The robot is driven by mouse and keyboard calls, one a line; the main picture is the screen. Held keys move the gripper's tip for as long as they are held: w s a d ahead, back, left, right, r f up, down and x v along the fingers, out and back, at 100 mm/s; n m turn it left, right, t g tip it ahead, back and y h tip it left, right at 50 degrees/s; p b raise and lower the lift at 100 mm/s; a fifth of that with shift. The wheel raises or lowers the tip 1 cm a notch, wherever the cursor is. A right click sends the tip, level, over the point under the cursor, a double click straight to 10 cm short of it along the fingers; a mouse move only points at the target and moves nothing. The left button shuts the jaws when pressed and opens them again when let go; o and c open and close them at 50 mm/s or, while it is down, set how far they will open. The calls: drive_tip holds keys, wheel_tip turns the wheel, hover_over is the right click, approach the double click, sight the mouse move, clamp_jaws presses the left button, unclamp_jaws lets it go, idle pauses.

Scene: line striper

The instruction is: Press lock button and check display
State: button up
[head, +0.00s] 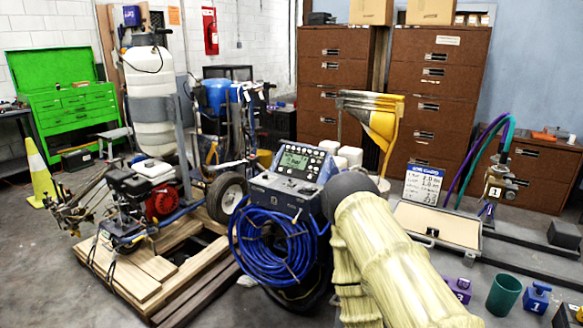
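A blue-grey control console (290,182) stands near the middle of the head view, tilted up towards me. Its small lit display (296,158) has a greenish screen, with text too small to read. Several pale round buttons sit above and beside the display. I cannot tell which one is the lock button. My arm, in a beige ribbed sleeve, comes in from the lower right, and its dark rounded part appears close to the console's right edge. My gripper cannot be made out, and no fingers show. I see no contact with any button.
A coiled blue hose (275,248) hangs on the console's front. A wooden pallet (160,280) with an engine unit is at left. A whiteboard sign (423,185) and shallow tray (437,222) are at right. A green cup (503,295) stands at lower right.

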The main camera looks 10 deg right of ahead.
clamp_jaws()
idle(1.2)
